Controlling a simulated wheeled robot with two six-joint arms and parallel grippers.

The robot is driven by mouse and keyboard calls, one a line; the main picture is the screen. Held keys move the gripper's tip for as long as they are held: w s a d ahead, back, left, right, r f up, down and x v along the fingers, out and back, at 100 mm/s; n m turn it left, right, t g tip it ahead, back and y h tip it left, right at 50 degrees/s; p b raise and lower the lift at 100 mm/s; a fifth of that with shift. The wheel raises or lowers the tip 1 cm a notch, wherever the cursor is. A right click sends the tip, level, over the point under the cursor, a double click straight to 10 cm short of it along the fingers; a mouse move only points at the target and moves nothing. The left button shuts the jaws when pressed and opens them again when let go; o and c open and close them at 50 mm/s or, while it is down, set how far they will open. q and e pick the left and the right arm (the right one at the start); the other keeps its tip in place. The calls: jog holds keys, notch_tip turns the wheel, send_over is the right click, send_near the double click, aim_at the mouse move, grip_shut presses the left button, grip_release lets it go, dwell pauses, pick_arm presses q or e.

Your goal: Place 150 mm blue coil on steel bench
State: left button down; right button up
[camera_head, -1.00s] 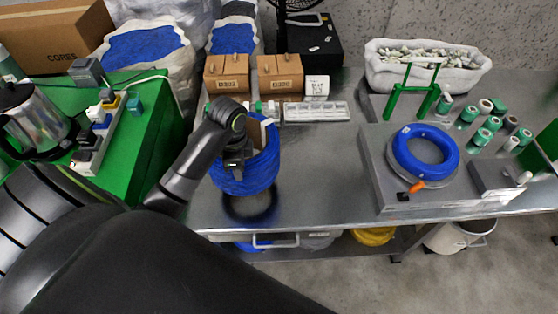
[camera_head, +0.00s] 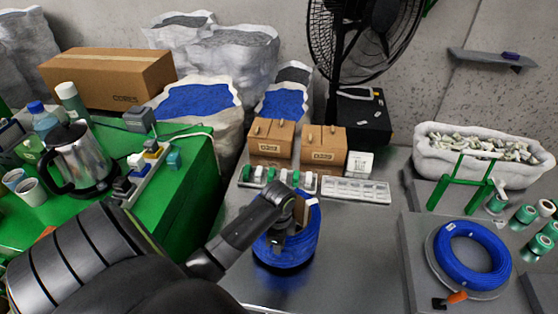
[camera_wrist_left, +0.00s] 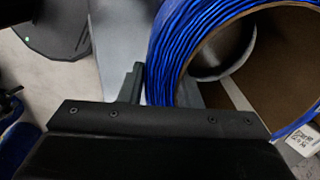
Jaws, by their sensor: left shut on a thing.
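A blue coil (camera_head: 290,248) stands as a short cylinder over the steel bench (camera_head: 362,255), in front of the cardboard boxes. My left gripper (camera_head: 284,218) comes in from above and is shut on the coil's wall. In the left wrist view the coil (camera_wrist_left: 190,45) fills the upper right, its brown inside showing, with a dark finger beside its outer wall. Blue reflection lies on the metal just below the coil; whether its base touches the bench I cannot tell. My right gripper is out of view.
Another blue coil (camera_head: 470,255) lies flat on a machine at right. Cardboard boxes (camera_head: 272,140), a grey compartment tray (camera_head: 356,190) and a row of green-and-white parts (camera_head: 268,178) stand behind. A green table (camera_head: 185,185) is at left. Bench between coil and machine is clear.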

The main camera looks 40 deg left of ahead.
pick_arm(q)
notch_tip(320, 180, down, 3)
jog(key=shift+r, duration=0.2)
jog(key=c, duration=1.1)
grip_release()
jog(key=shift+s+f, duration=0.1)
jog(key=shift+o, duration=0.2)
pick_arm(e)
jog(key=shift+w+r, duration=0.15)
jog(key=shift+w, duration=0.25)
pick_arm(q)
notch_tip(320, 180, up, 10)
jog(key=shift+r, duration=0.1)
jog(key=shift+r+p, duration=1)
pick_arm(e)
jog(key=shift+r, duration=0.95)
